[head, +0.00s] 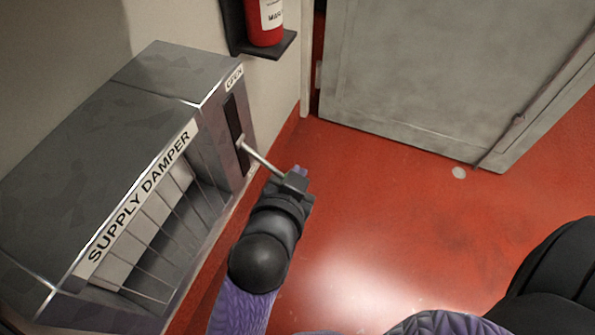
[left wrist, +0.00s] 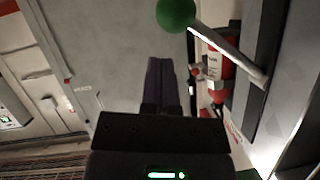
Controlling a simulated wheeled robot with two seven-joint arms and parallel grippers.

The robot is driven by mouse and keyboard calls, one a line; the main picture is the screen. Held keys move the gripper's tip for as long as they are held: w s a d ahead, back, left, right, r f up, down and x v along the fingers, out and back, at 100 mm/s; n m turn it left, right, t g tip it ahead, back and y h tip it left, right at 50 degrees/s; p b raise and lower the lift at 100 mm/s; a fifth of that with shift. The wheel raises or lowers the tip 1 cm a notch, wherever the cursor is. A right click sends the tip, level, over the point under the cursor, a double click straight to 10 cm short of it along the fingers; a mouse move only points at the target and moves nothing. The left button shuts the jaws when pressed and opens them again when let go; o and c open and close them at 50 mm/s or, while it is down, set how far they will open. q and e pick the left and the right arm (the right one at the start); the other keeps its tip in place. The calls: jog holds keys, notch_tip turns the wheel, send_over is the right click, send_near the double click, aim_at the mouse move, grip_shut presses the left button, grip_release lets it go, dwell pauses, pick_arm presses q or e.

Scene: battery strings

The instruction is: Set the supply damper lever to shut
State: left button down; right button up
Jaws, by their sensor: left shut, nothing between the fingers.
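The supply damper (head: 143,200) is a grey metal box on the left with a louvred front and a name label. Its lever (head: 262,157) is a pale rod that sticks out of a dark vertical slot (head: 233,120), with its base around the middle of the slot. The lever's round green knob (left wrist: 176,12) shows at the top of the left wrist view; in the head view my gripper hides it. My left gripper (head: 298,180) is at the lever's outer end, shut and empty. Its closed fingers (left wrist: 160,78) are beside the rod and below the knob in the wrist view; contact cannot be told.
A small label (head: 234,77), probably reading OPEN, is above the slot. A red extinguisher (head: 265,22) stands on a dark wall bracket (head: 262,47) beyond the box. A grey door (head: 430,75) is at the back. The red floor (head: 390,220) is clear.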

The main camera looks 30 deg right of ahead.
pick_arm(q)
jog(key=shift+a+f+m, duration=0.1)
jog(key=shift+f+m, duration=0.4)
jog(key=shift+f, duration=0.05)
pick_arm(e)
jog(key=shift+s+r, duration=0.2)
jog(key=shift+s, duration=0.3)
jog(key=shift+s+r, duration=0.2)
jog(key=shift+s, duration=0.3)
pick_arm(q)
jog(key=shift+p, duration=0.3)
